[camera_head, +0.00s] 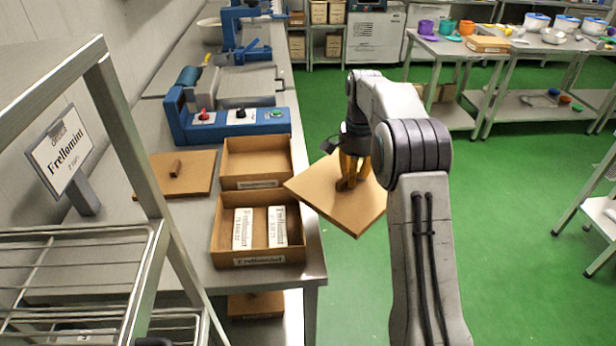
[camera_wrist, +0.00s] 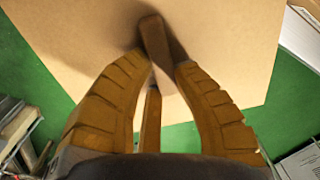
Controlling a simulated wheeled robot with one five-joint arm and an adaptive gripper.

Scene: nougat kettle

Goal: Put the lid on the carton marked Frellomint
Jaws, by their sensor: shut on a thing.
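My gripper (camera_head: 349,182) is shut on the handle of a square brown lid (camera_head: 328,207). It holds the lid in the air over the table's right edge, tilted in the picture, to the right of the cartons. In the wrist view, the fingers (camera_wrist: 160,75) close around the lid's bar handle (camera_wrist: 154,38), and the lid (camera_wrist: 85,35) fills most of the view. The carton marked Frellomint (camera_head: 262,261) stands open on the table near its front right edge, with two white labelled bars (camera_head: 243,229) inside. The held lid is apart from this carton.
A second open, empty-looking carton (camera_head: 255,184) stands directly behind it. Another lid with a handle (camera_head: 196,184) lies to the left. A blue machine (camera_head: 236,123) is behind. A Frellomint sign (camera_head: 62,150) and metal rack (camera_head: 80,236) are at left. Green floor is open at right.

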